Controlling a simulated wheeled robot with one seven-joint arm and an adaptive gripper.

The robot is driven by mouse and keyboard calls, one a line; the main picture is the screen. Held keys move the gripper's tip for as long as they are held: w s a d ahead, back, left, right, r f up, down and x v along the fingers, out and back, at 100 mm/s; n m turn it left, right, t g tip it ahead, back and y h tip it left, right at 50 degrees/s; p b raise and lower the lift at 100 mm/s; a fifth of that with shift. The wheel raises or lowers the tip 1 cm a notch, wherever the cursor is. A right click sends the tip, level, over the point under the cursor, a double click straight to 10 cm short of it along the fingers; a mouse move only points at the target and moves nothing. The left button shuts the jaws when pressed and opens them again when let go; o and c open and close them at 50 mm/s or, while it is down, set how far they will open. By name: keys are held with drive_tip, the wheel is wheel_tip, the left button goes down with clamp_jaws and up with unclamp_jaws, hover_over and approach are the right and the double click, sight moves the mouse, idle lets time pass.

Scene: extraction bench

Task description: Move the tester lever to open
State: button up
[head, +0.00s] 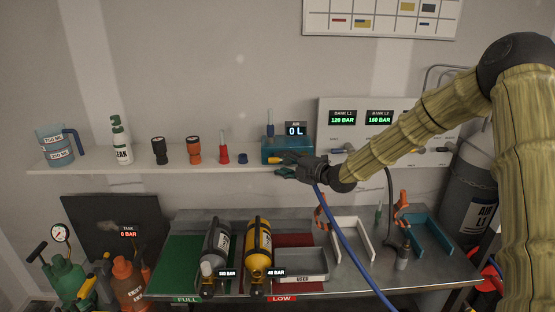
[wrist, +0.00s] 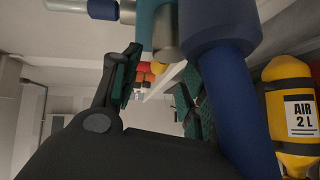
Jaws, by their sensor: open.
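A small yellow part (head: 275,160), seemingly the lever, shows at the tester's front; a yellow tip (wrist: 158,68) shows between the fingers in the wrist view. My gripper (head: 284,168) is open right in front of the tester, its dark fingers apart (wrist: 158,92). I cannot tell whether a finger touches the lever. My gripper hides part of the tester's front.
A blue hose (head: 345,240) hangs close beside my gripper and fills much of the wrist view (wrist: 235,90). The shelf (head: 90,165) holds bottles and small parts. Below, a bench holds a yellow cylinder (head: 258,245), a grey cylinder (head: 215,250) and trays (head: 300,265).

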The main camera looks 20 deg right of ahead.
sight(278, 161)
drive_tip(key=shift+p+x, duration=0.55)
drive_tip(key=shift+x, duration=1)
drive_tip(key=shift+c, duration=0.2)
drive_tip(key=c, duration=0.9)
